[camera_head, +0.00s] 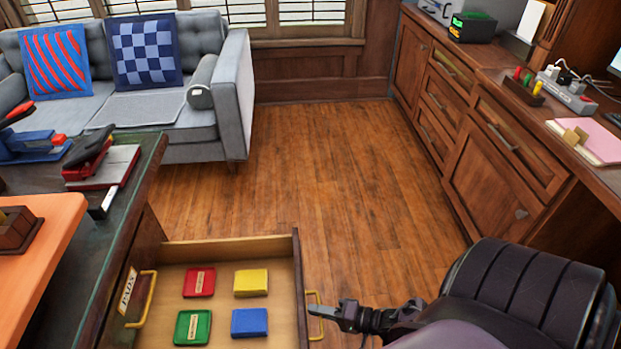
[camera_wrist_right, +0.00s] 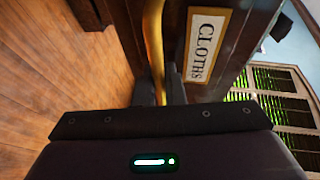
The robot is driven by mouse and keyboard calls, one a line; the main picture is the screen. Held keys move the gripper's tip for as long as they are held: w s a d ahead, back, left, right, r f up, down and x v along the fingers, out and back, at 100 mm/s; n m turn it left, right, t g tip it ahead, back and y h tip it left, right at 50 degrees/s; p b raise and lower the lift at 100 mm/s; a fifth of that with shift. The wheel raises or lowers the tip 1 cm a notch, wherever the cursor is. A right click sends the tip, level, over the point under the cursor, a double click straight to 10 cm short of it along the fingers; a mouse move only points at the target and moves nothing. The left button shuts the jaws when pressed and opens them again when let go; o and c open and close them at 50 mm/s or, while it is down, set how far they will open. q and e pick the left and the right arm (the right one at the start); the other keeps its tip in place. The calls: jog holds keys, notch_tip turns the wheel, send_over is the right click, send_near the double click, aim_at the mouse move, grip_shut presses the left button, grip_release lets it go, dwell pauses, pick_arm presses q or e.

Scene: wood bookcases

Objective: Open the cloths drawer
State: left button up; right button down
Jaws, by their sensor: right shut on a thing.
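The cloths drawer (camera_head: 297,270) stands pulled out from the dark desk at the lower middle of the head view. Inside lie several folded pieces: red (camera_head: 199,282), yellow (camera_head: 251,283), green (camera_head: 192,327) and blue (camera_head: 249,322). My right gripper (camera_head: 322,309) is shut on the yellow drawer handle (camera_head: 313,296) at the drawer's front. In the right wrist view the handle (camera_wrist_right: 153,45) runs down between the fingers (camera_wrist_right: 159,91), beside the CLOTHS label (camera_wrist_right: 204,45). My left gripper is not in view.
A shut-looking drawer with a PADS label (camera_head: 128,291) and yellow handle (camera_head: 145,300) is at the desk's side. A red stapler (camera_head: 90,150) lies on the desk top. The wood floor (camera_head: 330,170) is clear between the sofa (camera_head: 233,90) and the right cabinets (camera_head: 500,190).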

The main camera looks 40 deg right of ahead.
dwell(0.3)
jog(key=c, duration=1.5)
grip_release()
